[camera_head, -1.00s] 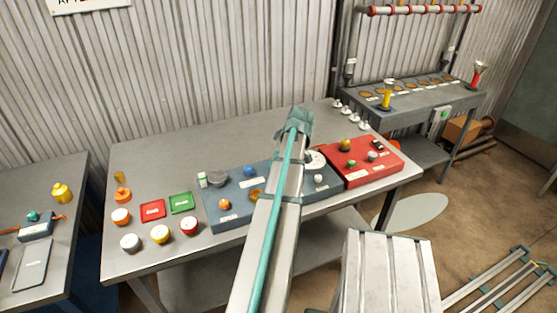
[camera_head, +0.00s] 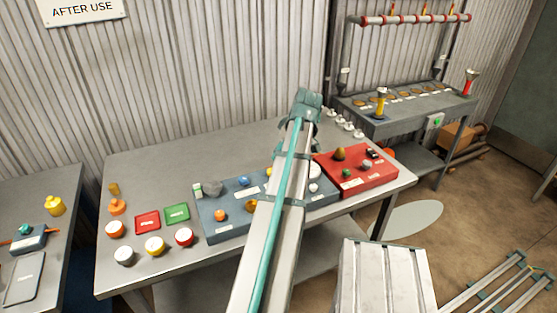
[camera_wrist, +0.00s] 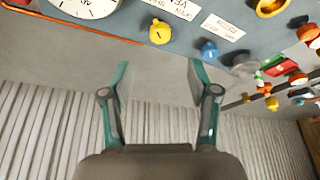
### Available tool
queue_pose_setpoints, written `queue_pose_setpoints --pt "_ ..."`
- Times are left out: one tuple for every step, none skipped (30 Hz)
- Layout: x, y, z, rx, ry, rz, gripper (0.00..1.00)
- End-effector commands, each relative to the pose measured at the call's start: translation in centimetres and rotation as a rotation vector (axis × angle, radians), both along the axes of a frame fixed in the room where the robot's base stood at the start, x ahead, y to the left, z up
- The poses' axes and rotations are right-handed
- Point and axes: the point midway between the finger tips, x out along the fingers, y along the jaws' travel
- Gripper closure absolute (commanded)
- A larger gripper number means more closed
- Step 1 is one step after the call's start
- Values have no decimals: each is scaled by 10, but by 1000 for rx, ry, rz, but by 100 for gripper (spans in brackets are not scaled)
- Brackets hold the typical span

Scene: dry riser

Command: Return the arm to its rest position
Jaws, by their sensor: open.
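My arm reaches up over the middle of the main workbench (camera_head: 140,185) in the head view, with its end near the bench's back edge. In the wrist view my gripper (camera_wrist: 158,75) is open and empty, its two teal-tipped fingers wide apart. Between and beyond the fingers are the grey bench top and the corrugated wall. The blue-grey panel (camera_wrist: 130,20) with a dial (camera_wrist: 85,5), a yellow knob (camera_wrist: 160,32) and a blue knob (camera_wrist: 209,50) lies past the fingertips. Nothing touches the fingers in that view. In the head view the fingers are hidden.
A red panel (camera_head: 376,180) sits right of my arm. Red (camera_head: 147,222) and green (camera_head: 177,213) trays and several coloured knobs stand at left. A rack bench (camera_head: 405,118) stands at back right. The corrugated wall (camera_head: 210,70) closes off the back.

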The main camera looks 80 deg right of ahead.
Motion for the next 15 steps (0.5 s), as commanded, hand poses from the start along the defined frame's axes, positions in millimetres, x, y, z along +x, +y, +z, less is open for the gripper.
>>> queue_pose_setpoints --pt "-2 0 5 -1 -1 0 40" --pt "-3 1 7 -1 0 0 40" --pt "-3 1 10 0 0 0 40" --pt "-4 2 11 0 0 0 40" --pt "-4 2 12 0 0 0 40" --pt "-5 2 13 0 0 0 40" --pt "-5 2 14 0 0 0 40" --pt "-5 3 14 1 0 0 40" --pt "-5 3 14 1 0 0 40" --pt "-5 3 14 1 0 0 40" --pt "-5 3 14 1 0 0 40" --pt "-5 3 14 1 0 0 40" --pt "-5 3 14 1 1 0 40" --pt "-5 3 14 1 1 0 40" --pt "-5 3 14 1 1 0 40"
